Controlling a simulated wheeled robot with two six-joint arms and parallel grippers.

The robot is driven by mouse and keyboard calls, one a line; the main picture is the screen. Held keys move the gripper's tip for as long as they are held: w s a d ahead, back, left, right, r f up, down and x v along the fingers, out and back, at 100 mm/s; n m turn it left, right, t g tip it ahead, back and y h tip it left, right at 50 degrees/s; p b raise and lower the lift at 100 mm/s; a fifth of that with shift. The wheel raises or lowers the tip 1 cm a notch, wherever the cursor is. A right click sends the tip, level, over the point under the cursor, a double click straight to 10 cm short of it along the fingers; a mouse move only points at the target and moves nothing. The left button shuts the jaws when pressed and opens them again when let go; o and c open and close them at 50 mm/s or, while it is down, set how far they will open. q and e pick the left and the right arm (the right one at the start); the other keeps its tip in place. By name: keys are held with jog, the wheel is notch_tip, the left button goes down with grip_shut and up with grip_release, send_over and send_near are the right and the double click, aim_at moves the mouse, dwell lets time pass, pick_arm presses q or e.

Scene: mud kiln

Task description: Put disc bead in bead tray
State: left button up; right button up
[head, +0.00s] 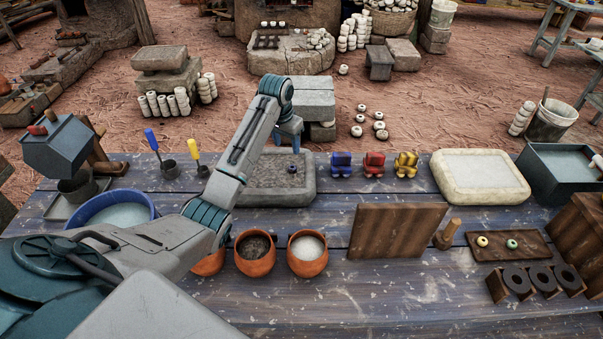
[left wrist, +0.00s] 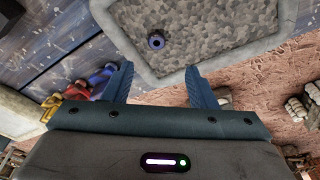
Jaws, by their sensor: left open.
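A small dark blue disc bead (head: 293,169) with a centre hole lies on a grey stone slab (head: 262,199) at the back of the table. It also shows in the left wrist view (left wrist: 156,41). My left gripper (head: 289,146) is above the back of the slab, pointing down. In the left wrist view its two fingers (left wrist: 162,76) are spread and empty, with the bead ahead of their tips. A brown wooden tray (head: 480,254), apparently the bead tray, lies at the right of the table. It holds a yellow bead and a green bead. My right gripper is not in view.
Blue, red and yellow pieces (head: 374,165) stand right of the slab. A pale basin (head: 480,178) is behind the tray. An upright wooden board (head: 396,229) and clay pots (head: 307,254) stand nearer. The front of the table is mostly clear at centre.

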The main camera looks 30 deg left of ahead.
pick_arm(q)
jog(key=p, duration=0.1)
send_over(292, 172)
jog(key=f, duration=0.3)
jog(key=shift+a+f+g, duration=0.3)
jog(key=shift+f+g, duration=0.05)
jog(key=shift+g, duration=0.05)
jog(key=shift+w+f, duration=0.1)
jog(key=shift+f, duration=0.25)
jog(key=shift+f+p, duration=0.45)
jog(key=shift+p, duration=0.2)
jog(key=f, duration=0.1)
jog(key=f+p, duration=0.1)
jog(key=f, duration=0.1)
jog(key=shift+w+f, duration=0.25)
jog(key=shift+w, duration=0.1)
jog(key=shift+f, duration=0.5)
jog(key=c, duration=1.1)
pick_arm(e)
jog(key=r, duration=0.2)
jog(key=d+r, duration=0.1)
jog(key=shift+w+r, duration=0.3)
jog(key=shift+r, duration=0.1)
